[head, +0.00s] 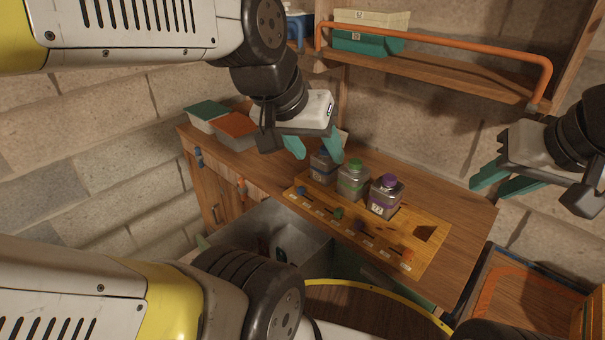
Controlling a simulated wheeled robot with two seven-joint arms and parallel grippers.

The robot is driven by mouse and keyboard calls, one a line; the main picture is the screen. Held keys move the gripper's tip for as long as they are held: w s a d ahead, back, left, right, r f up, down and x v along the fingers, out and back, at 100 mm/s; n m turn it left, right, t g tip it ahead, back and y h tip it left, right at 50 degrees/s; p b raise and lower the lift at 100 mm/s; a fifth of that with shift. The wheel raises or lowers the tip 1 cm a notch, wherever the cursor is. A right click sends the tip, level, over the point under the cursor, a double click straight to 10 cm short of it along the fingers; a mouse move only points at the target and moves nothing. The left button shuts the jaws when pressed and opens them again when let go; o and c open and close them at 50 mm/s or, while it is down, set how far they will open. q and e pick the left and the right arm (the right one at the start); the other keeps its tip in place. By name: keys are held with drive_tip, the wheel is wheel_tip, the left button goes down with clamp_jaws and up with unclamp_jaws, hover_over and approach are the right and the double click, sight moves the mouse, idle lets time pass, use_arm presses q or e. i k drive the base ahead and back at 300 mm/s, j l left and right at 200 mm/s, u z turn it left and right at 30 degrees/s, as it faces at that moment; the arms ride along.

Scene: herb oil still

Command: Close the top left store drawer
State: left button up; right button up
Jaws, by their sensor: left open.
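A grey-lined drawer (268,232) stands pulled out of the wooden cabinet (210,195), with dark items inside. Its front is mostly hidden behind my lower arm, so its handle is not visible. My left gripper (312,150) is open and empty, above the cabinet top and behind the open drawer, near the bottles. My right gripper (492,189) is at the right, its teal fingers apart and empty, away from the drawer.
Blue-, green- and purple-capped bottles (386,196) stand on a yellow wooden board (430,250) with coloured pegs. Green- and orange-lidded boxes (235,128) sit at the back left. A shelf with an orange rail (440,58) hangs above. A round, yellow-edged surface (365,307) is in front.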

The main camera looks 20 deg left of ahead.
sight(309, 248)
drive_tip(key=k+j+u, duration=0.1)
drive_tip(key=u, duration=0.3)
drive_tip(key=k+j+u, duration=0.15)
drive_tip(key=u, duration=0.25)
drive_tip(key=k+j+u, duration=0.1)
drive_tip(key=j+u, duration=0.15)
drive_tip(key=u, duration=0.15)
drive_tip(key=k+l+z, duration=0.1)
drive_tip(key=l, duration=0.25)
